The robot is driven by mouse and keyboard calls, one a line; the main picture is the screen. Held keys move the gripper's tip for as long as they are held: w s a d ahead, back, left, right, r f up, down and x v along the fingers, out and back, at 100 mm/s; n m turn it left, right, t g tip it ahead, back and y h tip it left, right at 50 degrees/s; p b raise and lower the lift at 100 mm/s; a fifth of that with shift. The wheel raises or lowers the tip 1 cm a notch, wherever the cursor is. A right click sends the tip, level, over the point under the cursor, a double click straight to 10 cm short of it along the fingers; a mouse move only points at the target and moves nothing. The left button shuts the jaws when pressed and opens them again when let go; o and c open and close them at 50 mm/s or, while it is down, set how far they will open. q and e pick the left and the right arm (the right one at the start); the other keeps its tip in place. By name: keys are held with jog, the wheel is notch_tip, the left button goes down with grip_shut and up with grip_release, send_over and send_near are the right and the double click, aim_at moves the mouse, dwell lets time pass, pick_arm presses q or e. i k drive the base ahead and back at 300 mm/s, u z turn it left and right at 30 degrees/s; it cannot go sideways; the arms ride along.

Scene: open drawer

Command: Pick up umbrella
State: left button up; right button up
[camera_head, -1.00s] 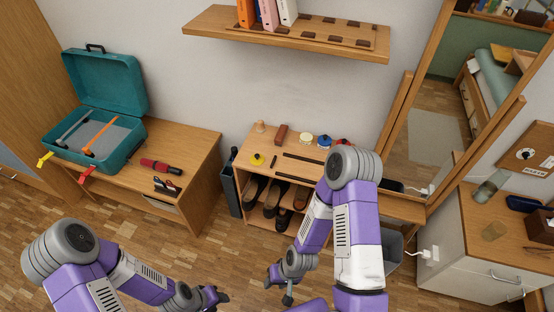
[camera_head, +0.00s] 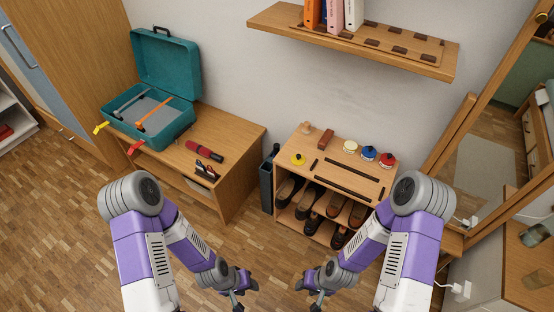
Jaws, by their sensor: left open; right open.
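A short red cylinder with a dark end, which looks like a folded umbrella (camera_head: 205,151), lies on the wooden bench (camera_head: 245,150) to the right of the teal suitcase. Nothing touches it. My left gripper (camera_head: 241,292) is open and empty, low in front of the bench and well apart from the umbrella. My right gripper (camera_head: 312,290) is open and empty, low in front of the shoe rack. Both are above the floor, nearer to me than the furniture.
An open teal suitcase (camera_head: 168,65) stands on the bench's left part. A small dark item (camera_head: 206,171) lies in front of the umbrella. A dark narrow bin (camera_head: 266,186) stands between bench and shoe rack (camera_head: 370,205). The wood floor (camera_head: 60,210) at left is clear.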

aim_at(195, 147)
jog(key=u, duration=1.65)
jog(key=i, duration=1)
jog(key=z, duration=2.15)
